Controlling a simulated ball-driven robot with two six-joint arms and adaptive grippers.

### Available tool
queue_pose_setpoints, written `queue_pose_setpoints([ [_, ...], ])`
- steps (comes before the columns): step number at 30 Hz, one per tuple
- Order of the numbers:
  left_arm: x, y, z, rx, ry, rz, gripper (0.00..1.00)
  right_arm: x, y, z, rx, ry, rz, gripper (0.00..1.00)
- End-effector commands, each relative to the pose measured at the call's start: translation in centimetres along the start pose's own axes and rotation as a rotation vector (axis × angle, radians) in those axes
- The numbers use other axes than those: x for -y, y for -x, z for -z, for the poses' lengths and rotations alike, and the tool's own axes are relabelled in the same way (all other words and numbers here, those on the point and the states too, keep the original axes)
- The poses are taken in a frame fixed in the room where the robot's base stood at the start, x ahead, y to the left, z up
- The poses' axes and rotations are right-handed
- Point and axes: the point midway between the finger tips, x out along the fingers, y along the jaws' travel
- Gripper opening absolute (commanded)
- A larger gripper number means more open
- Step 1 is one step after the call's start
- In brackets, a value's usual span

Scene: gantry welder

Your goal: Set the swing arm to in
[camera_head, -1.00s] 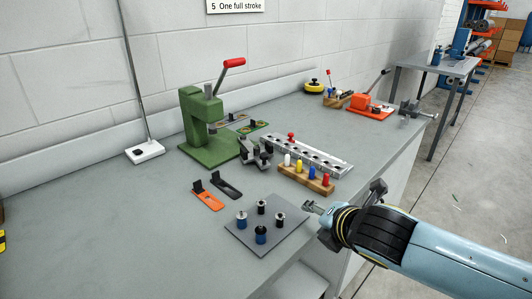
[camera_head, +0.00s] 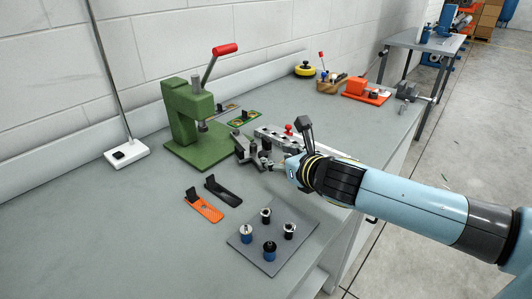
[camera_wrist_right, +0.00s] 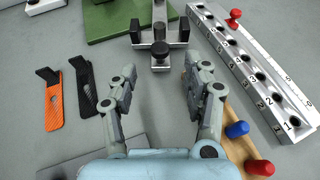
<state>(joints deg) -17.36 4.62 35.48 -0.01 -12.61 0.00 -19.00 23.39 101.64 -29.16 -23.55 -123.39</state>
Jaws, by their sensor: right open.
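A grey metal fixture (camera_head: 246,148) with dark blocks stands on the bench beside the green press; I take its projecting arm for the swing arm, though no label shows. In the right wrist view the fixture (camera_wrist_right: 157,32) has a crossbar with dark ends and a short arm with a dark round knob (camera_wrist_right: 161,49) pointing towards my gripper. My right gripper (camera_head: 277,164) is just in front of the fixture. In the right wrist view its fingers (camera_wrist_right: 158,80) are open and empty, with the knob ahead between them, apparently apart from it. My left gripper is not in view.
The green press (camera_head: 196,115) stands behind left. A numbered rail (camera_wrist_right: 255,70) and a wooden block with coloured pegs (camera_wrist_right: 240,150) lie close to the right finger. Orange (camera_head: 205,206) and black (camera_head: 222,188) plates and a grey peg plate (camera_head: 285,258) are nearer.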

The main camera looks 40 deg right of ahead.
Motion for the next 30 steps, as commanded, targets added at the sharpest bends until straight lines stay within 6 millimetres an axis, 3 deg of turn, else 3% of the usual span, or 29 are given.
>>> queue_pose_setpoints([
  [4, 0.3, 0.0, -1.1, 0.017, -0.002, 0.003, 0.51, 0.0, -3.0, -0.1, 0.002, -0.004, 0.001, 0.49],
  [9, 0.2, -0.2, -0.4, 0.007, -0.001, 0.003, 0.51, 0.0, -5.2, -0.1, 0.001, -0.003, 0.000, 0.49],
  [21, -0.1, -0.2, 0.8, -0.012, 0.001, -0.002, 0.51, 0.0, -6.0, 0.0, 0.000, -0.003, 0.000, 0.48],
  [30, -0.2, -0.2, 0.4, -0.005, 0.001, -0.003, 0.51, 0.0, -6.0, 0.0, 0.000, -0.003, 0.000, 0.09],
])
